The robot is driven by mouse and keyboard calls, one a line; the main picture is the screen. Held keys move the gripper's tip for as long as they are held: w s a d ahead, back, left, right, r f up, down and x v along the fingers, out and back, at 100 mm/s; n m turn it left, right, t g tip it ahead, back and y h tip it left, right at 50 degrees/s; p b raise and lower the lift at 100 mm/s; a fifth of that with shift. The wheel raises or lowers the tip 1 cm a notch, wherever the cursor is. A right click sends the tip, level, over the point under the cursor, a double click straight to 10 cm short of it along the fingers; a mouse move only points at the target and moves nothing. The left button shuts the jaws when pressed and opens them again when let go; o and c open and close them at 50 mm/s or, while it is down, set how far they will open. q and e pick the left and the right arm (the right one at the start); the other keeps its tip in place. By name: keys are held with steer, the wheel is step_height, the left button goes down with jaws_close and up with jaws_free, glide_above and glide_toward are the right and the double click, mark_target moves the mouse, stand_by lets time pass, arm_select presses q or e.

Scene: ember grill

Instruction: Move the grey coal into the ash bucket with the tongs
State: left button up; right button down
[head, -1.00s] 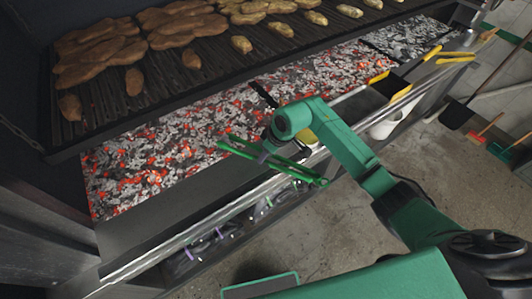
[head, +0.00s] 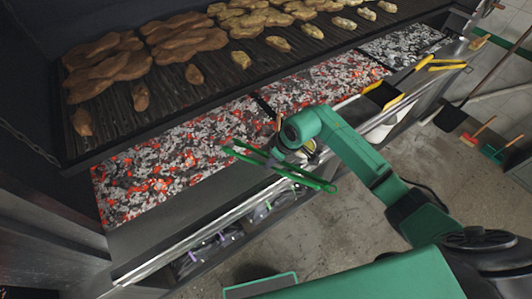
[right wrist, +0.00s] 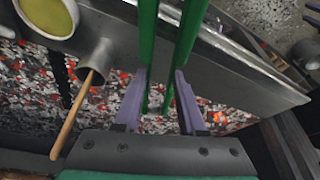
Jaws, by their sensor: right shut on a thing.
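My right gripper (head: 276,155) is over the front edge of the grill. It is shut on green tongs (head: 312,182), whose narrow arms cross the front rail in the head view. In the right wrist view the purple fingers (right wrist: 160,88) flank the two green tong arms (right wrist: 146,45), which have a gap between them. The coal bed (head: 160,168) holds many grey and glowing red pieces; I cannot single out the grey coal. A whitish container (head: 379,132) beside the grill front is partly hidden; I cannot tell whether it is the ash bucket. My left gripper is not in view.
A grate (head: 165,95) with meat and several patties lies behind the coals. The metal front rail (head: 190,240) runs along the grill. Yellow-handled tools (head: 384,94) lie at the right on the ledge. A metal cup with a wooden handle (right wrist: 75,120) stands close to the gripper.

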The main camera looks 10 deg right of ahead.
mark_target(310, 177)
steer(key=s+d, duration=0.2)
steer(key=s, duration=0.1)
steer(key=s+d+r, duration=0.1)
steer(key=s+d, duration=0.1)
steer(key=d, duration=0.1)
steer(key=s+d+r, duration=0.1)
steer(key=s+d, duration=0.1)
steer(key=s, duration=0.1)
steer(key=shift+s+d+p, duration=0.3)
steer(key=shift+d+p, duration=0.05)
steer(key=shift+d, duration=0.05)
steer(key=shift+s+d+r, duration=0.2)
steer(key=shift+s+d, duration=0.1)
steer(key=shift+s, duration=0.1)
steer(key=shift+r, duration=0.1)
